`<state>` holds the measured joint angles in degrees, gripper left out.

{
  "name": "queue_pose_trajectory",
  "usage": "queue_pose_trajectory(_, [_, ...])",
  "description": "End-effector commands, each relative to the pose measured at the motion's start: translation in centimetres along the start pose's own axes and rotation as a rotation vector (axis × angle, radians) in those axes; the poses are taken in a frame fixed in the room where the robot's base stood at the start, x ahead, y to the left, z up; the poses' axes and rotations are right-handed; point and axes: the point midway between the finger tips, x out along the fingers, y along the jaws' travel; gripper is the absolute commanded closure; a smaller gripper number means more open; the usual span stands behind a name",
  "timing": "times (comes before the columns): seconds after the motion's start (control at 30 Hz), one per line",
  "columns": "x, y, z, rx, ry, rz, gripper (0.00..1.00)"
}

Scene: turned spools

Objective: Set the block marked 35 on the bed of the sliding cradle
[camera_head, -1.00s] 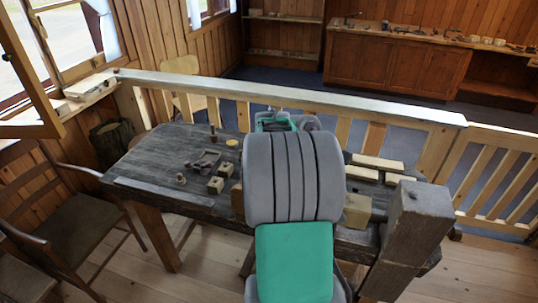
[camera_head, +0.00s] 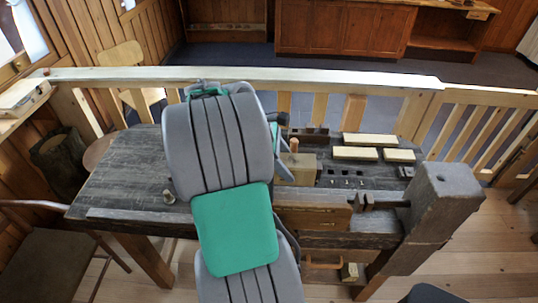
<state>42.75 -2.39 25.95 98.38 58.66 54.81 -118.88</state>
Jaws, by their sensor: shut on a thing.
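My arm covers the middle of the bench, and my gripper is hidden behind it. No fingertips show. A grey and green part of my arm shows at its right edge, beside a tan wooden block with an upright peg (camera_head: 296,166). No number 35 can be read on any block in view. I cannot pick out the sliding cradle for certain; part of the bench top is hidden by my arm. A small turned piece (camera_head: 168,197) stands on the dark bench (camera_head: 118,180), left of my arm.
A brown wooden jaw (camera_head: 312,213) sits at the bench front, with a thick post (camera_head: 446,195) at the right end. Several pale boards (camera_head: 368,140) lie at the back right. A pale railing (camera_head: 300,80) runs behind. The bench's left part is mostly clear.

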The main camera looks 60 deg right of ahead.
Motion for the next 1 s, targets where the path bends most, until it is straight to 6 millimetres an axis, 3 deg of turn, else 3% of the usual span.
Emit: queue_pose_trajectory(1.0, [6.7, 0.0, -4.2, 0.0, 0.0, 0.003, 1.0])
